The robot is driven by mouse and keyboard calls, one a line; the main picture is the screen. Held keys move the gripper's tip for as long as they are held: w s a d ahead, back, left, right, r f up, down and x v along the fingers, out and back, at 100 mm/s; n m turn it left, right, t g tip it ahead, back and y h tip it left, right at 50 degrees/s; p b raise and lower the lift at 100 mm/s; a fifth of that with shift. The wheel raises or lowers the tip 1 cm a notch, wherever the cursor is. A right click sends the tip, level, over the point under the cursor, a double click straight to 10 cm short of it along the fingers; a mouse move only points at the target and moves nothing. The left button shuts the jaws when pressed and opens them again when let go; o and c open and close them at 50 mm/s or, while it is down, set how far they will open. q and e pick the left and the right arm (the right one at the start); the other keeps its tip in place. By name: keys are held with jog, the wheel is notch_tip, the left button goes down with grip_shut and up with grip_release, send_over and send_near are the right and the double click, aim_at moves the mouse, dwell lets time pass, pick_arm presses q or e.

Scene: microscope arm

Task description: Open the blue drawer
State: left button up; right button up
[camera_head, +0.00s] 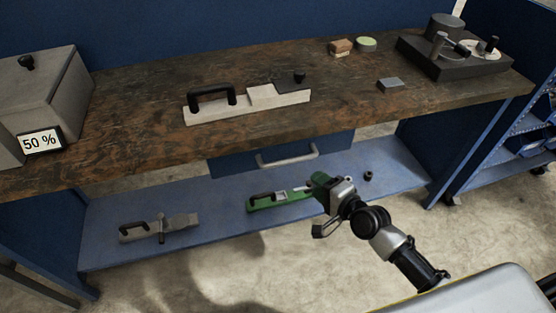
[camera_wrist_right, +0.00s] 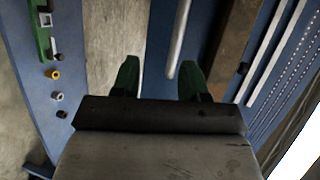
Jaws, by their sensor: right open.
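The blue drawer (camera_head: 235,164) sits under the front of the workbench, with a grey bar handle (camera_head: 287,156) across its front. It looks shut. My right gripper (camera_head: 316,184) is open and empty, below and a little right of the handle in the head view. In the right wrist view, the green fingers of my right gripper (camera_wrist_right: 157,75) are spread. The grey handle (camera_wrist_right: 177,40) runs up the picture and its near end shows between the fingers, closer to the right one. I cannot tell how far off it is. My left gripper is not in view.
The wooden worktop (camera_head: 140,120) juts out above the drawer. A blue lower shelf (camera_head: 215,220) holds a green tool (camera_head: 290,203) and a grey tool (camera_head: 160,228). A blue shelf unit (camera_head: 510,150) stands at right. Bare floor lies in front.

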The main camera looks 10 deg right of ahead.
aim_at(292, 162)
jog(key=shift+m+y, duration=0.3)
jog(key=shift+y, duration=0.1)
jog(key=w, duration=0.1)
jog(key=w+a+r, duration=0.1)
jog(key=w+a, duration=0.1)
jog(key=w, duration=0.1)
jog(key=shift+a+r, duration=0.25)
jog(key=shift+r, duration=0.05)
jog(key=b+x, duration=0.1)
jog(key=x, duration=0.4)
jog(key=shift+w+a+f, duration=0.1)
jog(key=shift+w, duration=0.2)
jog(key=shift+w+a+f, duration=0.1)
jog(key=shift+w+a, duration=0.1)
jog(key=shift+w, duration=0.25)
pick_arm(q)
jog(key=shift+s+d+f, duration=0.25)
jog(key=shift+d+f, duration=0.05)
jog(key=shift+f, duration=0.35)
pick_arm(e)
grip_shut()
